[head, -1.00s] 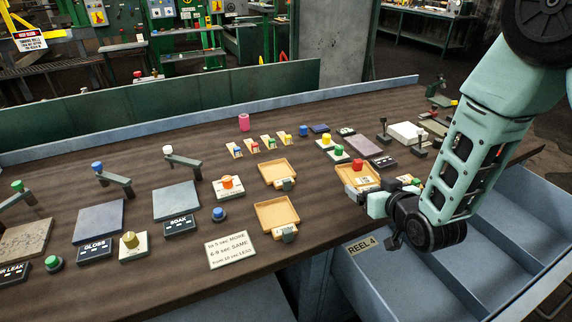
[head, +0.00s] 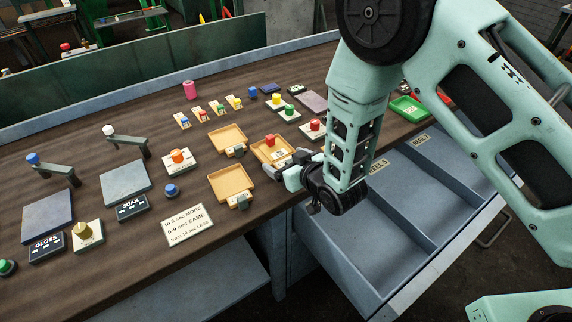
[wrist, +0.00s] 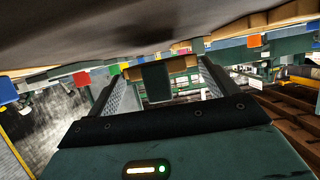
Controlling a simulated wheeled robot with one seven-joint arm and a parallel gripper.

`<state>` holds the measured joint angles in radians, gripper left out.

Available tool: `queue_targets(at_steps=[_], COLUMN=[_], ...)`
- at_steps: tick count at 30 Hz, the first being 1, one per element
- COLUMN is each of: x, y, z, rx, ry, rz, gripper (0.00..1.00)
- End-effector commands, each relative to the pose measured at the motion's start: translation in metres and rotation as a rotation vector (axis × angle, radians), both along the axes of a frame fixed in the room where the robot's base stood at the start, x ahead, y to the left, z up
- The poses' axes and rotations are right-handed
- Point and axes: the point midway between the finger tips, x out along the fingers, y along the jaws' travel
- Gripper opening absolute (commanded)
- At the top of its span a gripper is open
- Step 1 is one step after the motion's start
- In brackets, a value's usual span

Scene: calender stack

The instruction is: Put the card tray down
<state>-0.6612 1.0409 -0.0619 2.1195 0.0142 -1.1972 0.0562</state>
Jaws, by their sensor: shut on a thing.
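The card tray (head: 258,153) is a shallow tan tray with a small pale label at its near edge. A red block (head: 270,140) shows at its far side. My gripper (head: 285,167) is shut on the tray's near right side. The tray appears over the dark bench top (head: 150,215); I cannot tell whether it touches it. Two similar tan trays lie on the bench to its left, one farther back (head: 224,139) and one nearer (head: 226,180). In the wrist view a dark green tab (wrist: 155,82) sits between my fingers, and the tray's underside is not clear.
A lettered sign (head: 188,227) lies in front of the near tray. Coloured buttons on pads stand behind, including a red one (head: 315,125). Open blue-grey drawers (head: 375,240) lie below the bench edge at right. A green tray (head: 408,108) sits at the back right.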

Motion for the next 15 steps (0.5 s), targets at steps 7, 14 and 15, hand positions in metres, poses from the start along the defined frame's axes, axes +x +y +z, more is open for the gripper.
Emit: queue_targets(at_steps=[7, 14, 15], x=[0.0, 0.0, 0.0], y=[0.0, 0.0, 0.0], z=[-0.024, -0.025, -0.025], rx=[0.001, 0.001, 0.001], ry=[-0.001, -0.001, -0.001], rz=[0.0, 0.0, 0.0], gripper=[0.6, 0.6, 0.6])
